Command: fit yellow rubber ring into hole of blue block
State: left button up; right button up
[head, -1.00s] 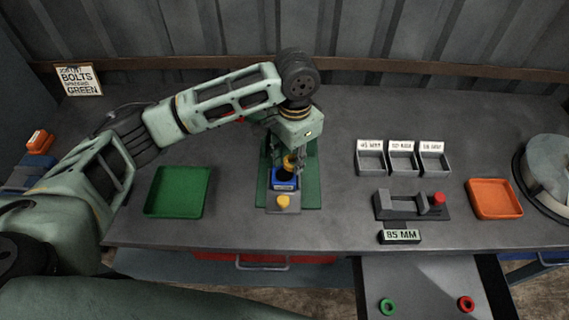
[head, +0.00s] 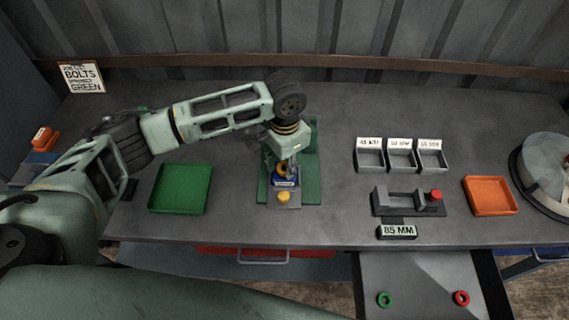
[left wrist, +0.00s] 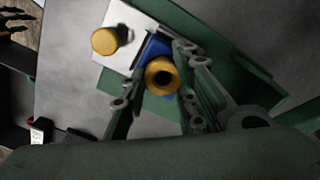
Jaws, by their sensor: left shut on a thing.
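The yellow rubber ring (left wrist: 161,75) is between the fingers of my left gripper (left wrist: 158,92), which is shut on it. The blue block sits on a green fixture (head: 307,183). In the left wrist view a part of the blue block (left wrist: 152,47) shows behind the ring. The ring overlaps the block there; I cannot tell whether it touches it or enters its hole. The hole itself is hidden.
A yellow button (head: 284,196) sits on a light plate in front of the block. A green tray (head: 180,189) lies to the left. Grey bins (head: 401,158), a gauge with a red knob (head: 408,201) and an orange tray (head: 490,196) lie to the right.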

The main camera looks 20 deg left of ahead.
pick_arm(q)
jog(key=shift+s+f, duration=0.5)
jog(key=shift+f, duration=0.3)
jog(key=o, duration=0.9)
jog(key=shift+o, duration=0.4)
jog(key=shift+w+f, duration=0.2)
jog(key=shift+r, duration=0.1)
notch_tip(320, 180, up, 14)
jog(key=b, duration=0.2)
jog(key=shift+w+b, duration=0.25)
jog(key=shift+b, duration=0.05)
